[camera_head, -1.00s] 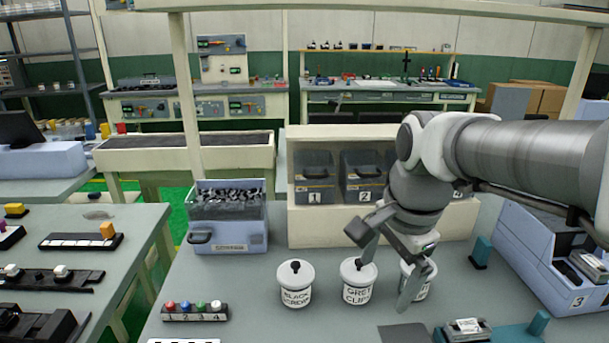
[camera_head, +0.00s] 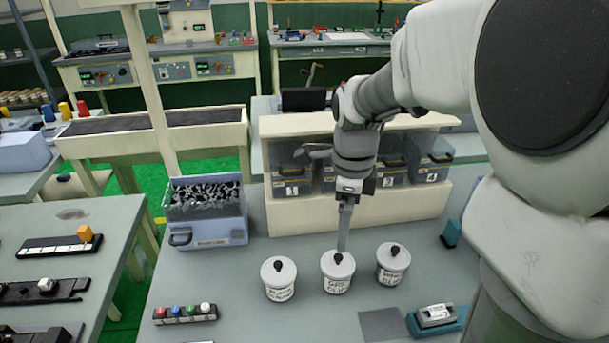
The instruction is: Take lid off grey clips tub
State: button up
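The grey clips tub (camera_head: 337,284) is the middle one of three white lidded tubs on the bench. Its label is only partly readable now. Its white lid (camera_head: 338,265) with a dark knob (camera_head: 338,258) is on top. My gripper (camera_head: 343,247) points down right at the knob from behind and above. Its fingers show edge-on as one narrow strip, so I cannot tell whether they are apart or touch the knob.
A tub labelled black (camera_head: 279,280) stands close on the left and another tub (camera_head: 391,265) close on the right. Numbered bins (camera_head: 292,188) stand in a cream rack behind. A blue-grey bin of dark parts (camera_head: 208,230) is at left. A button strip (camera_head: 185,313) lies front left. The bench between is clear.

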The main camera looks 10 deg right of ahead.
send_over(343, 263)
notch_tip(343, 263, down, 5)
jog(key=shift+w+a+r, duration=0.1)
jog(key=shift+a, duration=0.05)
jog(key=f+b, duration=0.1)
jog(key=f, duration=0.4)
jog(key=shift+d+f+b, duration=0.15)
jog(key=shift+d+b, duration=0.05)
jog(key=shift+b, duration=0.1)
jog(key=c, duration=1)
jog(key=shift+o, duration=0.2)
